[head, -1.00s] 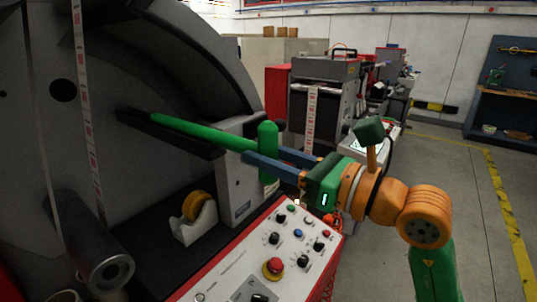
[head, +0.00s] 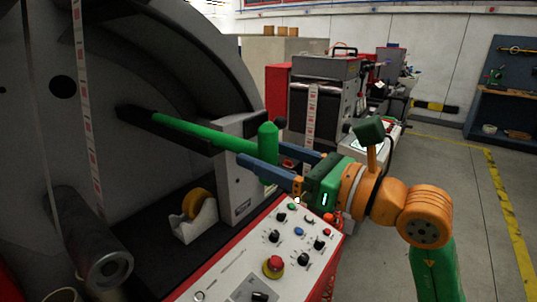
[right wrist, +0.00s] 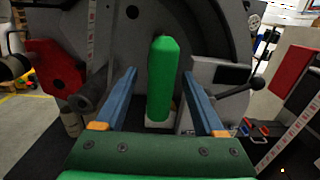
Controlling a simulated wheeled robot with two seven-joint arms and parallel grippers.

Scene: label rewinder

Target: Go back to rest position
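The label rewinder (head: 150,90) fills the left of the head view. A green lever (head: 190,133) reaches out from its dark face and ends in an upright green handle (head: 268,140). My right gripper (head: 262,155) has its two blue fingers spread, one on either side of this handle. In the right wrist view the green handle (right wrist: 163,80) stands between the open fingers (right wrist: 158,85), with a clear gap on both sides. My right gripper is open and holds nothing. My left gripper is not in view.
A control panel (head: 262,250) with knobs and a red button lies below my right gripper. A tape dispenser (head: 196,216) and a grey roller (head: 95,240) are at the lower left. Another machine (head: 325,95) stands behind. The floor (head: 455,190) on the right is clear.

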